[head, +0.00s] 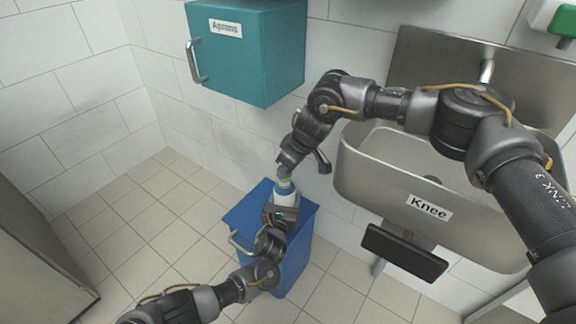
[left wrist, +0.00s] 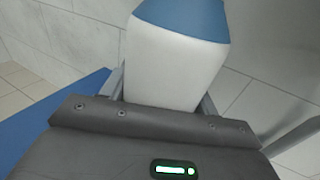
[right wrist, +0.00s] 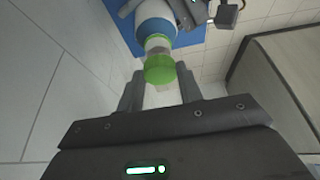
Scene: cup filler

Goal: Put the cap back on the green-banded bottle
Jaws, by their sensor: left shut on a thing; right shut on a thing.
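A white bottle with a blue shoulder (left wrist: 180,18) is held upright in my left gripper (head: 284,207), which is shut on its body (left wrist: 172,65). Its green band (right wrist: 157,40) shows at the neck in the right wrist view. My right gripper (right wrist: 160,88) comes from above and is shut on a green cap (right wrist: 160,70) with a pale part between the fingers. The cap is close over the bottle's neck and roughly in line with it. I cannot tell whether cap and neck touch. In the head view the right gripper (head: 287,170) largely hides the cap.
A blue bin (head: 293,262) with a handle stands below and behind the bottle. A teal Aprons cabinet (head: 255,60) hangs above left. A steel sink (head: 375,185) with a black knee pad (head: 404,254) is at right. The tiled floor at left is clear.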

